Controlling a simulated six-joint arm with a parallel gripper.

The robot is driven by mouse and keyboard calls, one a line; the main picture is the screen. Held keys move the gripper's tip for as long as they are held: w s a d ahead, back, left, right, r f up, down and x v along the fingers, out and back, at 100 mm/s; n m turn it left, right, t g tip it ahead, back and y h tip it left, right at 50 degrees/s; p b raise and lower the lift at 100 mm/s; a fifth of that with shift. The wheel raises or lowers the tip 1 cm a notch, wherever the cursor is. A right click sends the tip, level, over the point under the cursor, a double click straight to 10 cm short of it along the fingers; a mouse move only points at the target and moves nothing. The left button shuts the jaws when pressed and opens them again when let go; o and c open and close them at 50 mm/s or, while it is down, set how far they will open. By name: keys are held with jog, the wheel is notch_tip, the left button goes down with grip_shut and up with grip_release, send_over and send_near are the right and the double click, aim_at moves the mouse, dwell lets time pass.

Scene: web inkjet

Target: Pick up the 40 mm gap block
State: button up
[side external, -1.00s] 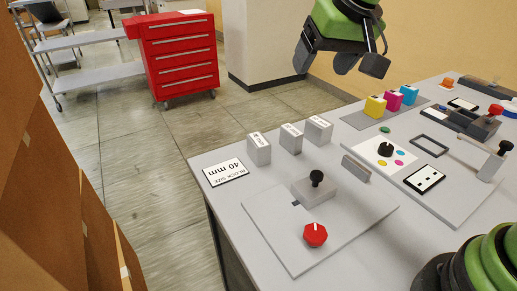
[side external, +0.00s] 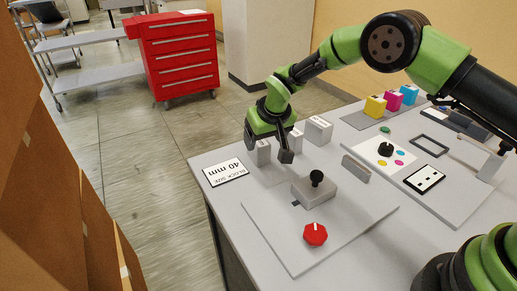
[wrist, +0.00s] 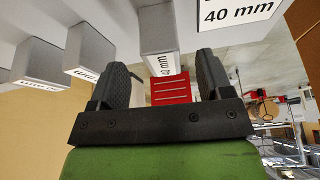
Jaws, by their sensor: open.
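Three pale grey gap blocks stand in a row on the table. The leftmost block (side external: 262,153), nearest the sign, is between the spread fingers of my gripper (side external: 268,150). In the wrist view, this block (wrist: 158,28) shows between the two dark fingers of my gripper (wrist: 162,65); its label ends in "mm", but the number is hard to read. I cannot tell whether either finger touches it. The middle block (side external: 294,143) is just right of my gripper, and the third block (side external: 319,131) is farther right. The block size sign (side external: 226,172) reads 40 mm.
A grey plate (side external: 290,250) with a red knob (side external: 315,234) and a black-knobbed fixture (side external: 313,190) lies in front of the blocks. Yellow, magenta and cyan cartridges (side external: 389,101) stand at the back right. The table's left edge is close to the sign.

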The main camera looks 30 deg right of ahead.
aim_at(262, 143)
jog(key=shift+x, duration=2.55)
jog(key=shift+a, duration=0.1)
jog(key=c, duration=1.1)
